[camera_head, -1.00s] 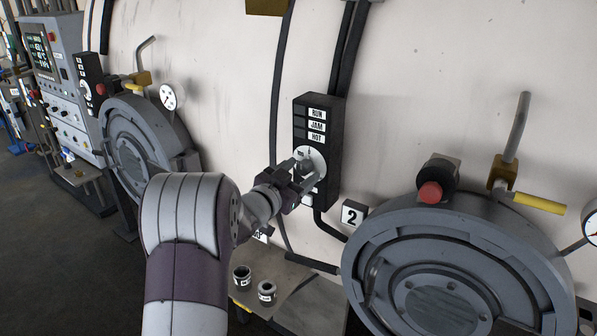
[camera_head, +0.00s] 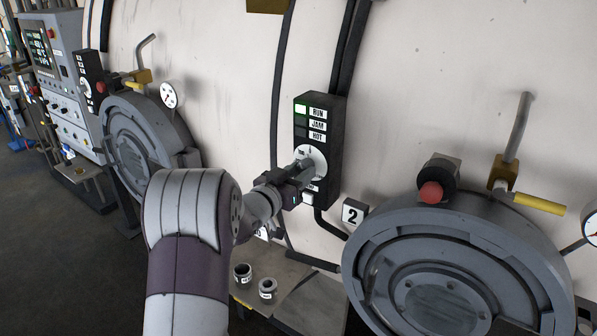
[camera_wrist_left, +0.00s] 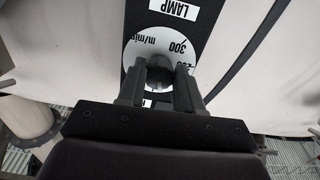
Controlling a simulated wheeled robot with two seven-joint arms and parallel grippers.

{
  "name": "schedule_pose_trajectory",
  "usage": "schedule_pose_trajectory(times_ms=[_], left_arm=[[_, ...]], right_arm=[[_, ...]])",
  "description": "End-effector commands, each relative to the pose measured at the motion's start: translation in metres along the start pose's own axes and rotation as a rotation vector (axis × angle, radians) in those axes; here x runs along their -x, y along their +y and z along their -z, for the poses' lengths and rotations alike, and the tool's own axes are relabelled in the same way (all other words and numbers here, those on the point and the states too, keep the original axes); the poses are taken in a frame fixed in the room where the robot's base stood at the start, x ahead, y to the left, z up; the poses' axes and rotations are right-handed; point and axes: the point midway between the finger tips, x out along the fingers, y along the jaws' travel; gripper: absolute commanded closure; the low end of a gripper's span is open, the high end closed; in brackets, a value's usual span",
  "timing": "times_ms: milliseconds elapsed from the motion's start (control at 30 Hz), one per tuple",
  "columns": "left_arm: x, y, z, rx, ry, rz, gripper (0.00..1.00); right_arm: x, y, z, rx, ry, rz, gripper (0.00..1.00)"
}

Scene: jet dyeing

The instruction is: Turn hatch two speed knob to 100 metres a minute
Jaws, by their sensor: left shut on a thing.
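The hatch two control box (camera_head: 319,145) is black, fixed to the pale vessel wall, with RUN, JAM and HOT labels. The lamp beside RUN (camera_head: 300,109) is lit green. Below them is a white round speed dial (camera_head: 312,157). My left gripper (camera_head: 300,172) is at the dial, shut on the speed knob. In the left wrist view the two fingers of the gripper (camera_wrist_left: 158,85) close on the grey knob (camera_wrist_left: 158,65); the dial (camera_wrist_left: 150,45) shows "m/min" and 300. The knob's pointer reading is hidden. My right gripper is not in view.
A round grey hatch (camera_head: 440,265) stands at the lower right, beside the number 2 plate (camera_head: 353,213). A red button (camera_head: 431,192) and a yellow-handled valve (camera_head: 538,203) sit above it. Two small pots (camera_head: 256,281) stand on a low shelf below the box.

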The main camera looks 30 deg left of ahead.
Motion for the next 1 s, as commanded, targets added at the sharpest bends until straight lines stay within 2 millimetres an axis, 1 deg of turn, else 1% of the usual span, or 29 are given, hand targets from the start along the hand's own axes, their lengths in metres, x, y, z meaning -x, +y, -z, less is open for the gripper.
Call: schedule_pose_trajectory(times_ms=[33,300,500,700,1000], left_arm=[[-0.001,0.000,0.007,0.036,0.011,0.000,0.96],[-0.001,0.000,0.008,0.269,0.012,-0.001,0.96],[-0.001,0.001,0.009,0.405,0.015,-0.003,0.96],[-0.001,0.001,0.010,0.498,0.018,-0.004,0.95],[-0.001,0.000,0.010,0.556,0.019,-0.004,0.96]], right_arm=[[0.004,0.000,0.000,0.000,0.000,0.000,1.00],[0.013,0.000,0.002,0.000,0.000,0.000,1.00],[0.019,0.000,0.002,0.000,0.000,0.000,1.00],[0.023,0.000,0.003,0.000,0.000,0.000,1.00],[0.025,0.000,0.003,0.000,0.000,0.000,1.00]])
